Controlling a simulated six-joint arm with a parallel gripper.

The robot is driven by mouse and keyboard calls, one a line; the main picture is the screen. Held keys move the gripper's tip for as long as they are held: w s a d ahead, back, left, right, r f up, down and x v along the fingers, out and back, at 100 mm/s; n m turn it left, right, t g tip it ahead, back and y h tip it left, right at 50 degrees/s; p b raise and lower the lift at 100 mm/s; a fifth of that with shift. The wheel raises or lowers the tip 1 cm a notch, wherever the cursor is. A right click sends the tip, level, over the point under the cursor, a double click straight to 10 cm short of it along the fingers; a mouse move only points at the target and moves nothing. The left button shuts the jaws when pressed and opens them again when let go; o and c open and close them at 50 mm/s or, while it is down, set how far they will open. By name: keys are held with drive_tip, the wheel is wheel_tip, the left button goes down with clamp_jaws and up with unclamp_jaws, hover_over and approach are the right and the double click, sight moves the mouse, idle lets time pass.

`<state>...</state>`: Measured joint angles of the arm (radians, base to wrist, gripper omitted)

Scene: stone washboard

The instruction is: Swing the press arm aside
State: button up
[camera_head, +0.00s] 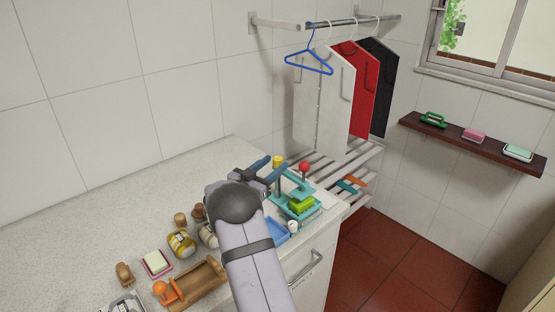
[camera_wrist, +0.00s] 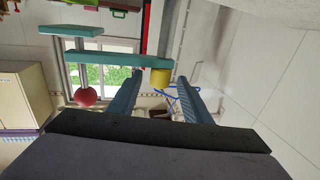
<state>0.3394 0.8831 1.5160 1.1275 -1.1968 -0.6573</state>
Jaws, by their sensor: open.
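The teal press (camera_head: 297,208) stands near the counter's front right corner, with a red ball knob (camera_head: 304,167) on top and a yellow-green block (camera_head: 302,203) low down. A yellow cylindrical knob (camera_head: 278,161) rises at its left. In the wrist view, the teal press arm (camera_wrist: 105,58) runs sideways, the red ball (camera_wrist: 86,96) is at the left, and the yellow knob (camera_wrist: 160,77) shows between my blue fingertips. My gripper (camera_wrist: 158,82) is open, with a gap visible on both sides of the knob. I cannot tell whether a finger touches it.
A blue tray (camera_head: 277,230) lies beside the press. Jars (camera_head: 181,243), a soap dish (camera_head: 157,263) and a wooden tray (camera_head: 196,284) crowd the counter's front. Clothes hang on a rail (camera_head: 338,22) behind. The counter's back left (camera_head: 90,230) is clear.

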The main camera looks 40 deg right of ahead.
drive_tip(key=shift+p+x, duration=0.35)
drive_tip(key=shift+x, duration=1.1)
clamp_jaws()
